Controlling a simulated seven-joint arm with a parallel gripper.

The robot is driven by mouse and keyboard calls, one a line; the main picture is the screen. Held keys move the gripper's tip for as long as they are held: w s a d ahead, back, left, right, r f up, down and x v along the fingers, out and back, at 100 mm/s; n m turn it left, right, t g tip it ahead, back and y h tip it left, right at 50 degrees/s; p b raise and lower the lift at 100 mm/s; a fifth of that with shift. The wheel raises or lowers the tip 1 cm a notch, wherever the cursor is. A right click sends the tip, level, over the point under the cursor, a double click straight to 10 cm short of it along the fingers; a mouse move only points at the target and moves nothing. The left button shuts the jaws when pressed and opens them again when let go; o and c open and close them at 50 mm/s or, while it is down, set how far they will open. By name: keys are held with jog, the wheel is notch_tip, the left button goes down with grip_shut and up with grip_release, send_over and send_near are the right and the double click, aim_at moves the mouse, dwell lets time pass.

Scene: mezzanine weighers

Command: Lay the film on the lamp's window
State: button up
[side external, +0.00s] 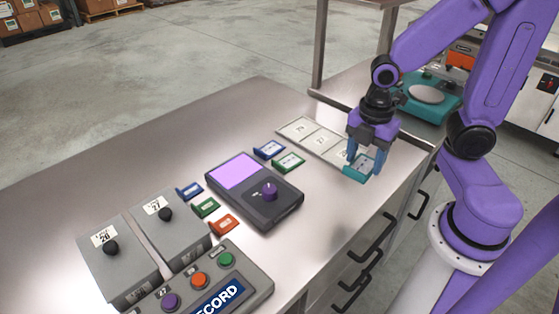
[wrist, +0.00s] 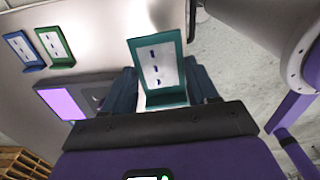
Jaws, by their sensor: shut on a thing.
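The teal-framed film (side external: 357,174) has a pale face with dark marks, which shows in the wrist view (wrist: 155,65). My gripper (side external: 366,160) is shut on it near its teal lip, over the right end of the pale marked strip. I cannot tell whether the film touches the surface below. The lamp (side external: 283,206) is a dark box with a purple knob and a bare, lit lilac window (side external: 239,170). It lies left of my gripper, apart from the film. In the wrist view the lilac window (wrist: 63,103) is at the left.
Blue (side external: 269,149) and green (side external: 289,162) framed films lie between lamp and strip (side external: 322,141). Blue (side external: 190,190), green (side external: 206,207) and orange (side external: 224,224) ones lie left of the lamp. Grey knobbed boxes (side external: 117,262) and a button panel (side external: 245,272) stand front left. The back left is clear.

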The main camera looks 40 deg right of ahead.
jog(key=w+a+r+m, duration=0.1)
jog(key=w+a+r, duration=0.3)
jog(key=w+a, duration=0.8)
send_over(237, 170)
jog(key=f, duration=0.9)
jog(key=shift+s+d+f, duration=0.1)
jog(key=shift+s+f, duration=0.1)
jog(key=shift+f, duration=0.2)
jog(key=shift+w+f, duration=0.1)
jog(key=shift+f, duration=0.05)
jog(key=shift+w+f, duration=0.1)
jog(key=shift+f, duration=1.55)
jog(key=shift+f, duration=0.15)
jog(key=o, duration=1)
